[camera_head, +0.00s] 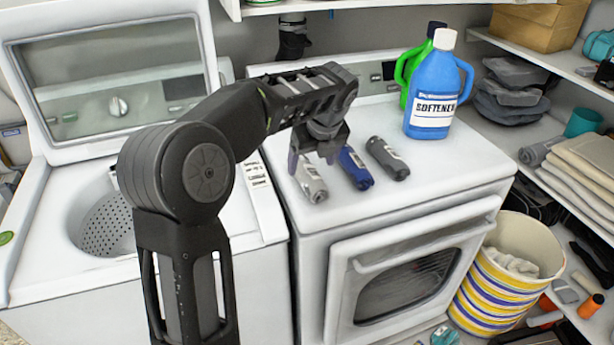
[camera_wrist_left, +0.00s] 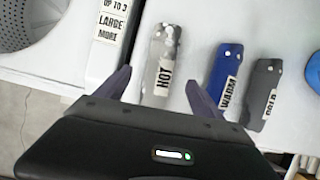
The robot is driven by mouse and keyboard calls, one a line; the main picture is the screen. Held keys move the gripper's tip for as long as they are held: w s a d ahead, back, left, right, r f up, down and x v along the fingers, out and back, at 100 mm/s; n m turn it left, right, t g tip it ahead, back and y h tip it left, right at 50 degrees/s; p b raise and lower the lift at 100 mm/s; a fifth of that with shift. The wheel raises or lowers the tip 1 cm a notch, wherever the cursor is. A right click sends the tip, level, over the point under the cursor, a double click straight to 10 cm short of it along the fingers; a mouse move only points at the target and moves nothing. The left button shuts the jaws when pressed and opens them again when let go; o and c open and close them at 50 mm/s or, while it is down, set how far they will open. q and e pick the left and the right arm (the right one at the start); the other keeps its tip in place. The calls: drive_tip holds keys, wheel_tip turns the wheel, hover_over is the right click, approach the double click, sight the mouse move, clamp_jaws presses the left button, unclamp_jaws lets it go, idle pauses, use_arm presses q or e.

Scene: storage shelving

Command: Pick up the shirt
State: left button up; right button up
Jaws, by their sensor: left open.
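Three rolled items that look like rolled cloth lie side by side on top of the white dryer (camera_head: 420,170). The light grey roll (camera_head: 311,181) has a label reading HOT and shows in the left wrist view (camera_wrist_left: 160,50). The blue roll (camera_head: 356,168) is labelled WARM and also shows there (camera_wrist_left: 224,72). The dark grey roll (camera_head: 387,158) has a label that looks like COLD. My left gripper (camera_head: 319,163) is open and empty above the rolls. In the left wrist view its fingers (camera_wrist_left: 157,77) straddle the light grey roll. My right gripper is not in view.
A blue softener bottle (camera_head: 438,85) and a green bottle (camera_head: 407,75) stand at the dryer's back right. An open washer (camera_head: 105,215) stands left. A striped basket (camera_head: 500,290) and shelves with folded cloth (camera_head: 590,165) are right. The dryer's front right top is clear.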

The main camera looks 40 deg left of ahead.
sight(308, 171)
use_arm(q)
drive_tip(key=shift+p+x, duration=0.45)
drive_tip(key=shift+x, duration=2.15)
drive_tip(key=shift+s, duration=0.1)
drive_tip(key=shift+c, duration=0.6)
drive_tip(key=c, duration=1.5)
